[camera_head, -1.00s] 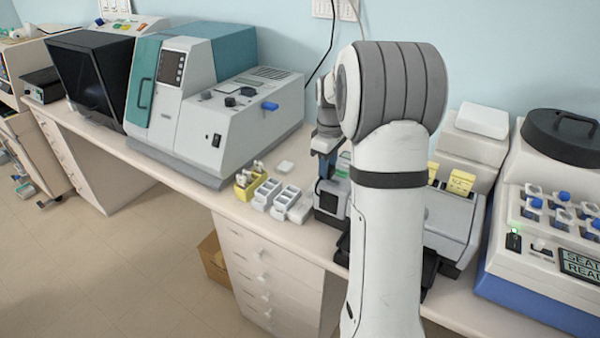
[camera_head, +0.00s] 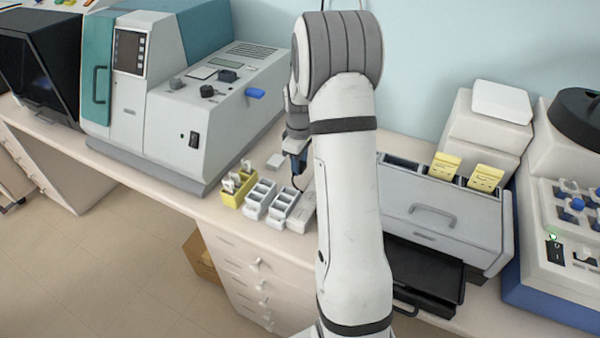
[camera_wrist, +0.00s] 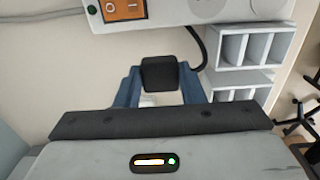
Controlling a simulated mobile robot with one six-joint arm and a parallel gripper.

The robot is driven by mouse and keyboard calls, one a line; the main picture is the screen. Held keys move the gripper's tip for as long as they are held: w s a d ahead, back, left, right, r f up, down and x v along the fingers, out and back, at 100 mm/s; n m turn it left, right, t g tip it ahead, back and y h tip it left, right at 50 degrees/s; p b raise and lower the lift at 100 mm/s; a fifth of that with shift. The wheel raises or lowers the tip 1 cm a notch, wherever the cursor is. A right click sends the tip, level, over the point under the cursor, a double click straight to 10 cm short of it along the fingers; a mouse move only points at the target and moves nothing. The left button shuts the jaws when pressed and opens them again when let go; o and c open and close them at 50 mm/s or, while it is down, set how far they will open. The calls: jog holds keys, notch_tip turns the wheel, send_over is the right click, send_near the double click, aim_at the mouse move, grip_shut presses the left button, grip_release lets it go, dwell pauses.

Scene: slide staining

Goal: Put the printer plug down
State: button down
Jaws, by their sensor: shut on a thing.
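The printer plug (camera_wrist: 159,72) is a small black block in the wrist view, with a black cord curving off to its right. My gripper (camera_wrist: 160,92) is shut on it, a blue finger on each side. The plug is just below a white power strip (camera_wrist: 170,12) with an orange switch, as seen in the wrist view. I cannot tell how high the plug is above the bench. In the head view my gripper (camera_head: 297,167) points down behind the small trays, partly hidden by my arm. The plug is not clear there.
White slotted trays (camera_wrist: 240,48) are right of the plug in the wrist view. In the head view a yellow rack (camera_head: 234,200) stands beside them near the bench edge. A large grey-and-teal machine (camera_head: 170,150) is at left, a grey machine (camera_head: 440,215) at right.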

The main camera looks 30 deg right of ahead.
aim_at(299, 184)
notch_tip(299, 184, down, 4)
jog(key=shift+f+p, duration=0.25)
jog(key=shift+p, duration=0.25)
jog(key=shift+f+b, duration=0.7)
jog(key=shift+f, duration=0.1)
jog(key=c, duration=0.9)
grip_release()
jog(key=shift+r, duration=0.1)
jog(key=shift+c, duration=0.2)
